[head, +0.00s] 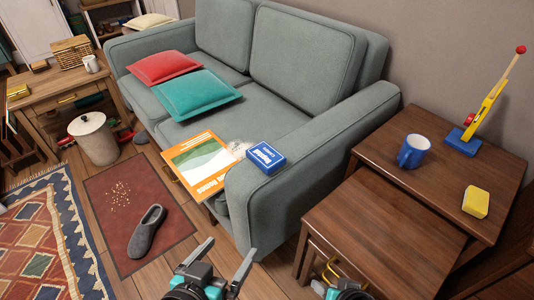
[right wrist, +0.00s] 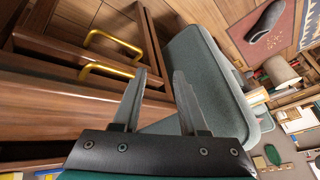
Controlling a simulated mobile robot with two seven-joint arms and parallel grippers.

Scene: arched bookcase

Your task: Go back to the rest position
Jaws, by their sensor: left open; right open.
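My left gripper (head: 231,246) is at the bottom middle of the head view, in front of the grey sofa (head: 300,130). Its two fingers are spread and nothing is between them. Only a small part of my right gripper (head: 342,291) shows at the bottom edge of the head view, by the brown side table. In the right wrist view its fingers (right wrist: 160,73) are apart and empty. Gold drawer handles (right wrist: 112,70) are to the left of the fingers there, and the sofa's side is beyond them to the right.
The brown table (head: 440,140) holds a blue mug (head: 413,151), a yellow sponge (head: 476,202) and a blue-based toy (head: 465,138). An orange book (head: 198,162) and a blue box (head: 265,158) lie on the sofa. A slipper (head: 147,231) lies on the red mat (head: 105,235).

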